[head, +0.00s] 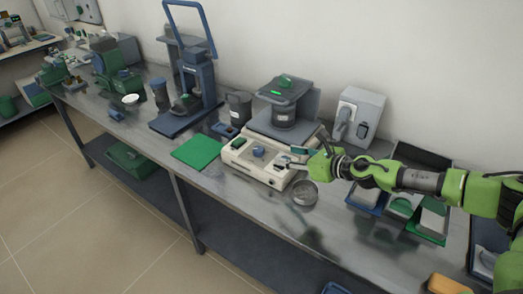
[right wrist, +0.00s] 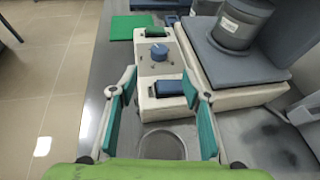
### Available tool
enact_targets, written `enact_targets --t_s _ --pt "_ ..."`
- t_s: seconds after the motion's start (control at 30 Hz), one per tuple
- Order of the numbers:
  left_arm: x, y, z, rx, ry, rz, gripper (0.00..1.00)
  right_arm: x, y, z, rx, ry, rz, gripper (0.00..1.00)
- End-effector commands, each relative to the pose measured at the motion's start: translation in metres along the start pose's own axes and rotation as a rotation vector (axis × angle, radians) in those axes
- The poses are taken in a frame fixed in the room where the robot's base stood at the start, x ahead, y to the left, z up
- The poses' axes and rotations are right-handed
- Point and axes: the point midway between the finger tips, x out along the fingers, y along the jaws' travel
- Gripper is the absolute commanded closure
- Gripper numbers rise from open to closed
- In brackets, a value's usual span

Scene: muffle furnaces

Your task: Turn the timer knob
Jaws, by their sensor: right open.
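A cream device (head: 240,160) stands on the metal bench in the head view, and its panel (right wrist: 148,69) shows in the right wrist view. A round blue knob (head: 259,151) sits on its top panel; it also shows in the right wrist view (right wrist: 159,52). A dark blue block-like control (right wrist: 169,88) sits nearer to me on the same panel. My right gripper (head: 284,162) is open above the near end of the device. In the right wrist view its teal-padded fingers (right wrist: 159,79) are spread either side of the blue block, with the round knob beyond the fingertips. No left gripper shows.
A grey machine with a dark canister (head: 284,113) stands behind the panel. A round metal sieve-like dish (head: 304,193) lies close beside the device. A green mat (head: 197,151) lies to the left, and trays (head: 428,220) stand to the right. The bench front is partly clear.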

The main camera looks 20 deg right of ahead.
Motion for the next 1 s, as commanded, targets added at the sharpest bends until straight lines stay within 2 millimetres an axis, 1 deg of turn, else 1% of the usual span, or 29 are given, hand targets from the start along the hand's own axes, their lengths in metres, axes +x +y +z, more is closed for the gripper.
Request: enact_targets --t_s 0.07,0.17,0.5,0.7,0.83,1.0 --pt "0.000 -0.001 -0.001 0.000 0.001 -0.001 1.00 0.006 0.000 -0.001 -0.006 0.003 0.002 0.56" --pt "0.001 -0.002 -0.001 0.001 0.001 -0.002 1.00 0.019 0.001 -0.001 -0.003 0.002 0.004 0.56" --pt "0.009 -0.002 -0.001 0.001 0.002 -0.002 1.00 0.086 0.002 -0.001 0.001 -0.001 0.003 0.56" --pt "0.016 -0.002 0.000 0.001 0.003 -0.003 1.00 0.117 0.002 -0.002 0.002 0.000 0.002 0.56" --pt "0.019 -0.002 0.000 0.001 0.003 -0.003 1.00 0.129 0.001 -0.001 0.001 -0.001 0.001 0.56" --pt "0.020 -0.002 0.000 0.000 0.003 -0.003 1.00 0.136 0.001 0.000 0.001 0.000 0.002 0.56"
